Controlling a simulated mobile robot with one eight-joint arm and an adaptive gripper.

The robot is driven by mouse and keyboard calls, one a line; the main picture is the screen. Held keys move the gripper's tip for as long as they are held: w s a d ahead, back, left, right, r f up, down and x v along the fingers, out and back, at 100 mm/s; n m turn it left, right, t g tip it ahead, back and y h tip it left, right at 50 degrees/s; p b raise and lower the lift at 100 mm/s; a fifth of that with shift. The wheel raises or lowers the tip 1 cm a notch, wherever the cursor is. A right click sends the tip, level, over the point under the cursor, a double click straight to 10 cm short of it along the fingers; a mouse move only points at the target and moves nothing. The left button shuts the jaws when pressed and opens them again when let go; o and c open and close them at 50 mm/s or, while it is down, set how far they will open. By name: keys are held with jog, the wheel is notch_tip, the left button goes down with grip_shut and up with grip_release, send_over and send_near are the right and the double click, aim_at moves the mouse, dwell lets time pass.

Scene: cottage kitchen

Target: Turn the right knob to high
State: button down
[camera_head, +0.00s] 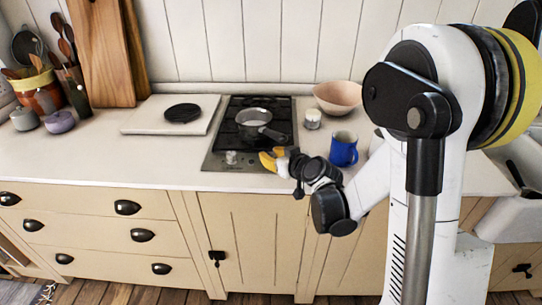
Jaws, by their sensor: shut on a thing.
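The two-burner stove (213,160) is set into the white counter, with a metal strip along its front. The left knob (231,158) shows on that strip as a small silver shape. My gripper (270,157), with yellow fingertips, is at the right end of the strip, where the right knob would be. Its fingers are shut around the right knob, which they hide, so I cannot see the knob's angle.
A small pot (254,116) sits on the stove, its handle pointing right toward my gripper. A blue mug (344,149), a small white jar (312,119) and a pinkish bowl (338,97) stand to the right. The counter at left front is clear.

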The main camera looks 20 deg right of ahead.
jog(key=shift+n+g+y, duration=0.5)
jog(key=shift+n+y, duration=0.8)
jog(key=c, duration=1.1)
grip_release()
jog(key=v, duration=1.2)
